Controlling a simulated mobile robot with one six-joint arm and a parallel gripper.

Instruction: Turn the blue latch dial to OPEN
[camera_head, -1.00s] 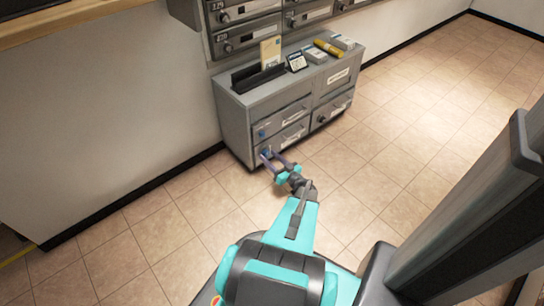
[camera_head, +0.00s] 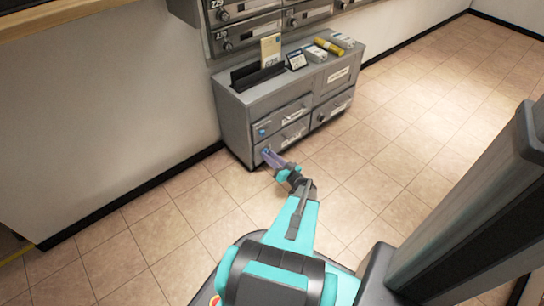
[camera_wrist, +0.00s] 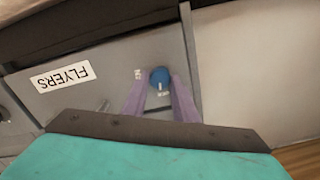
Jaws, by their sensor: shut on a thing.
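The blue latch dial (camera_wrist: 160,76) sits on the grey front of the lower left drawer, with small white marks beside and below it. In the wrist view my gripper (camera_wrist: 159,88) has its two purple fingers on either side of the dial, shut on it. In the head view my gripper (camera_head: 270,157) reaches the lower left drawer front, and its fingers largely cover the dial. The marks are too small to read, so I cannot tell the dial's setting. The drawer looks shut.
The grey cabinet (camera_head: 232,128) stands against the wall below the mailboxes (camera_head: 240,36). A second blue dial (camera_head: 262,132) is on the drawer above. A FLYERS label (camera_wrist: 62,76) appears upside down in the wrist view. The tiled floor (camera_head: 400,165) to the right is clear.

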